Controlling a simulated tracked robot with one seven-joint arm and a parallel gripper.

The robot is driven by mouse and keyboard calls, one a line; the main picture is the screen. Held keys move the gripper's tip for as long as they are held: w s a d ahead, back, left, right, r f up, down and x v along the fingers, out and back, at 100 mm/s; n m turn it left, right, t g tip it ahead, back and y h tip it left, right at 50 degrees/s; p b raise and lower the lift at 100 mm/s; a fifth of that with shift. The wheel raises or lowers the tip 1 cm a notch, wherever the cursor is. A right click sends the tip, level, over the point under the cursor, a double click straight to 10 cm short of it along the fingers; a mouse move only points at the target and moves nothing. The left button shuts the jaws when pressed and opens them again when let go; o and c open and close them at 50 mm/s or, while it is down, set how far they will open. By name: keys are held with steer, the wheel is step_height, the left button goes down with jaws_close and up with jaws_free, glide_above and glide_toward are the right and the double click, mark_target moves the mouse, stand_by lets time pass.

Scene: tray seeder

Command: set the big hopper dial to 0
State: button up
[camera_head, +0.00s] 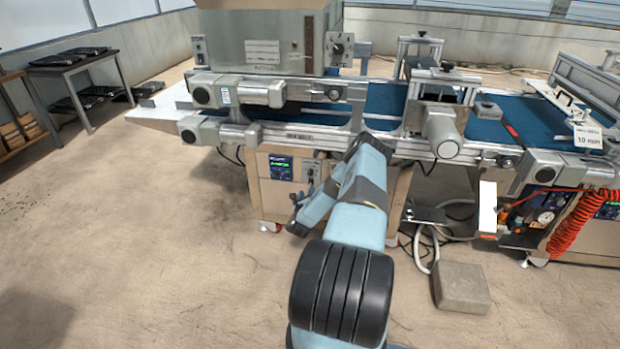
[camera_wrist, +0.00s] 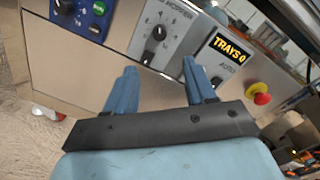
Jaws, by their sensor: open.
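The dial's pointer direction is too small to read. My gripper (camera_wrist: 160,67) is open and empty, its two blue fingers spread below the dial and apart from it. In the head view this plate (camera_head: 311,171) is on the cabinet front, close to my gripper. Another dark dial (camera_head: 337,49) sits on a plate beside the metal hopper box (camera_head: 262,44) in the head view. I cannot tell which is the big hopper dial.
Right of the dial are a "TRAYS 0" display (camera_wrist: 230,47) and a red stop button (camera_wrist: 260,93). A blue panel with knobs (camera_wrist: 82,14) is to its left. The conveyor (camera_head: 385,105) runs above the cabinet. A concrete block (camera_head: 461,287) lies on the floor.

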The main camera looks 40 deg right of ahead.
mark_target(311, 174)
steer(key=x, duration=1.3)
jaws_close()
